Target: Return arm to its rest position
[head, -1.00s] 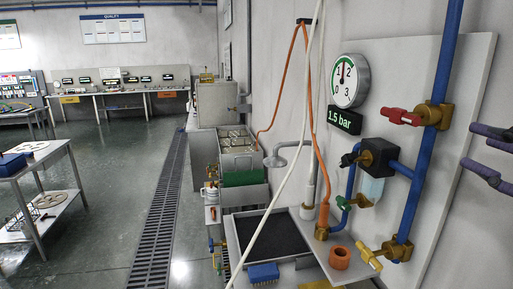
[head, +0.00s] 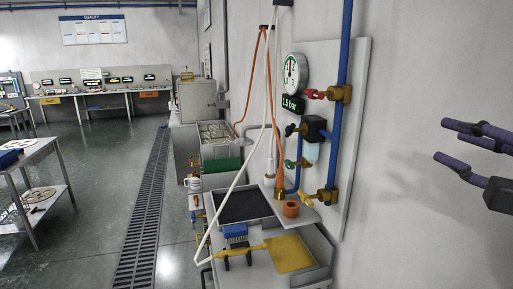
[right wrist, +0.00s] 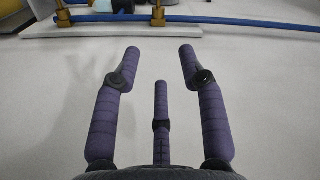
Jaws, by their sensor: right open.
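My right gripper (head: 452,142) is at the right edge of the head view, in front of the bare wall and right of the valve panel (head: 352,130). Its purple fingers are spread apart with nothing between them. The right wrist view shows the same open fingers (right wrist: 160,62) against the pale wall, with the panel's edge, brass fittings and a blue pipe (right wrist: 240,20) beyond the fingertips. My left gripper does not show in the head view.
A bench with a black tray (head: 243,207), a blue brush (head: 235,231) and a yellow paddle-like tool (head: 288,254) stands below the panel. A white hose (head: 237,180) hangs over the bench. A gauge (head: 295,74) and red valve handle (head: 314,94) are on the panel.

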